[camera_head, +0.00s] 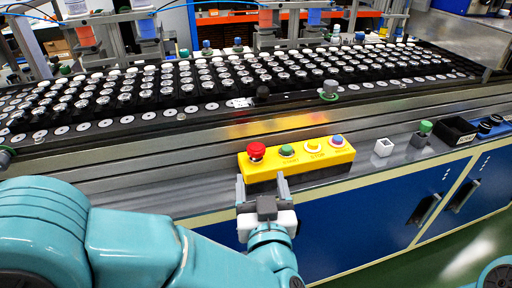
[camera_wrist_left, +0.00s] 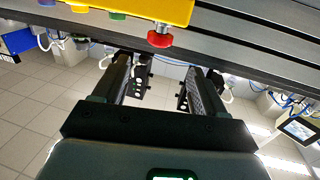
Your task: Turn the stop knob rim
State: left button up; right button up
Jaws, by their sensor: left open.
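The stop knob (camera_head: 256,150) is a red mushroom-shaped cap at the left end of a yellow button box (camera_head: 318,167) on the bench's front ledge. My left gripper (camera_head: 262,184) is just in front of the box, below the knob in the head view. Its two fingers are spread apart with nothing between them. In the left wrist view, the red knob (camera_wrist_left: 159,39) hangs from the yellow box (camera_wrist_left: 125,8) at the top, beyond the open left gripper (camera_wrist_left: 160,75) and apart from its fingers. My right gripper is not in view.
Green (camera_head: 287,150), yellow (camera_head: 312,145) and blue (camera_head: 336,140) buttons sit right of the knob. A white block (camera_head: 383,148) and a black bin (camera_head: 456,132) stand farther right on the ledge. Behind is a conveyor carrying many speaker parts (camera_head: 205,84). Blue cabinets (camera_head: 375,219) lie below.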

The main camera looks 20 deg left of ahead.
aim_at(257, 155)
pick_arm(q)
jog(key=x, duration=1.1)
jog(key=shift+w+a, duration=0.15)
jog(key=shift+w, duration=0.25)
jog(key=shift+f, duration=0.1)
jog(key=c, duration=1)
